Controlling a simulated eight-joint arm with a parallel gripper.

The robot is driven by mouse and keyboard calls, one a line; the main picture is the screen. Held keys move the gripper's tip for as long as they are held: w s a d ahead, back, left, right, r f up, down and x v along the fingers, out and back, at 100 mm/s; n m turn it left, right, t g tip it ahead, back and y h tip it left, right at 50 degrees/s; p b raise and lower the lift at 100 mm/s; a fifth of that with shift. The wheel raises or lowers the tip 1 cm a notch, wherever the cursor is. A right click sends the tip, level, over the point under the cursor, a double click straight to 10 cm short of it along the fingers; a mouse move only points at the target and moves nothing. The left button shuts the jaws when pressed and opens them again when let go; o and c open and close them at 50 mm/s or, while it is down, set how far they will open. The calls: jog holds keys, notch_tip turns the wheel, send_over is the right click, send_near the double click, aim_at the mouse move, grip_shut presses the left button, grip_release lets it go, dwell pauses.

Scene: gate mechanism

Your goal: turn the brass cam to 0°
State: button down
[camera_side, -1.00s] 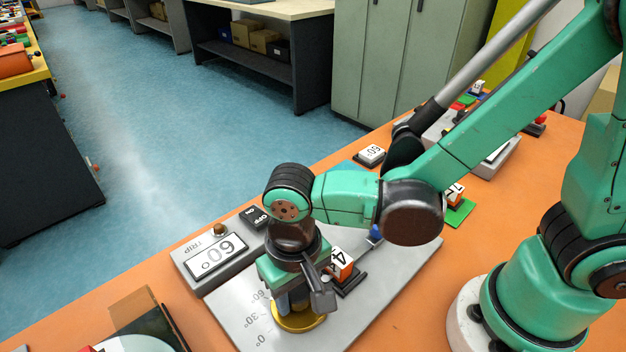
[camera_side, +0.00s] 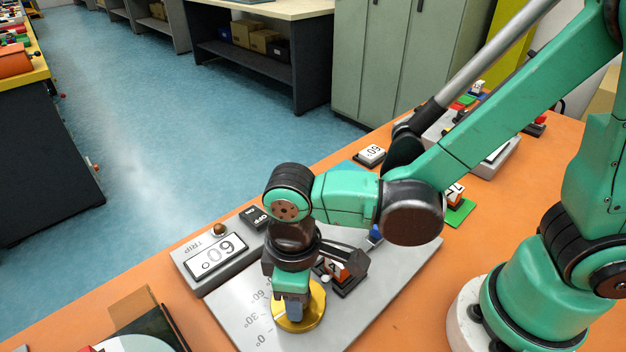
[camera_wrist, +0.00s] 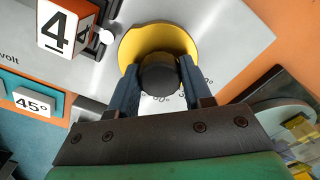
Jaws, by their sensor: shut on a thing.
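The brass cam (camera_side: 317,301) is a round golden disc on the grey plate (camera_side: 375,300). In the wrist view the cam (camera_wrist: 187,38) shows beyond a dark round knob (camera_wrist: 158,74). My gripper (camera_side: 293,309) points down over the cam. In the wrist view its two fingers (camera_wrist: 158,92) are shut on the knob, one on each side. Scale marks for 0°, 30° and 60° (camera_side: 262,317) are printed on the plate beside the cam. My gripper hides part of the cam, and I cannot read its angle.
A grey box (camera_side: 184,262) marked TRIP shows 60° beside a black ON/OFF switch (camera_side: 254,217). An orange-and-white numbered block (camera_wrist: 62,27) stands close to the cam. A 60° tile (camera_side: 371,152) and another numbered block (camera_side: 455,193) lie farther back.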

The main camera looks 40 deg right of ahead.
jog(key=shift+n, duration=0.5)
jog(key=shift+c, duration=1.8)
grip_release()
jog(key=shift+r, duration=2.8)
jog(key=w+d+r+m+t, duration=0.2)
jog(key=d+m+t, duration=0.1)
jog(key=d, duration=0.5)
jog(key=w+d+r+m+t, duration=0.2)
jog(key=d+r+m+t, duration=0.1)
jog(key=d+m, duration=0.3)
jog(key=d+t, duration=0.1)
jog(key=d, duration=0.1)
jog(key=shift+d, duration=0.3)
